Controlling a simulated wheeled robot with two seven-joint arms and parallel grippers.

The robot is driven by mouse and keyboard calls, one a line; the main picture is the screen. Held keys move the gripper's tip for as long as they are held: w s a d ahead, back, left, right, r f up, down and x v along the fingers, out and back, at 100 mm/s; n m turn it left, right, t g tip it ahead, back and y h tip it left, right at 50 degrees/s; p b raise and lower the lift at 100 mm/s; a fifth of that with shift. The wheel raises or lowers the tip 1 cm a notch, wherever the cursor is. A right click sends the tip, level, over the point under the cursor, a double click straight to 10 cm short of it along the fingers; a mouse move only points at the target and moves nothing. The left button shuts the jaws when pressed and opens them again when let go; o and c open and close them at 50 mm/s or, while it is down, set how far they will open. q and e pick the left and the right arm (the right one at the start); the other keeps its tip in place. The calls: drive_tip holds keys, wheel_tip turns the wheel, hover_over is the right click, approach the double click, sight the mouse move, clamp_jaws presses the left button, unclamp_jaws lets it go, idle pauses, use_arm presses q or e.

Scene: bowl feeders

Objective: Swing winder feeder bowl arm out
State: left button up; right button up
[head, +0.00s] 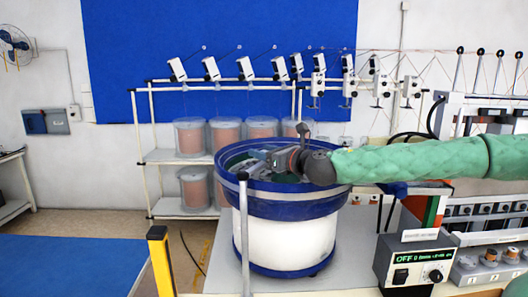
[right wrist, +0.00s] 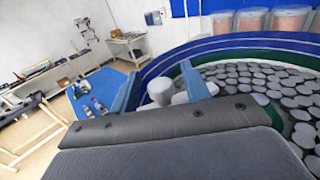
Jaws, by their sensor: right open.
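The feeder bowl (head: 285,230) has a white body and a blue rim, and stands on a grey table. My right gripper (head: 258,157) is over the bowl, its arm coming in from the right. In the right wrist view the gripper (right wrist: 160,72) is open, its two blue-grey fingers apart. A pale, rounded knob (right wrist: 160,91) shows between the fingers, with the near end hidden by the gripper body. I cannot tell whether it touches them, or whether it belongs to the bowl arm. My left gripper is not in view.
Several grey discs (right wrist: 245,90) lie in the bowl. A thin grey post (head: 244,235) rises in front of the bowl. A rack with spools (head: 190,137) stands behind.

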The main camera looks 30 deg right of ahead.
drive_tip(key=shift+w, duration=0.1)
idle(0.3)
clamp_jaws()
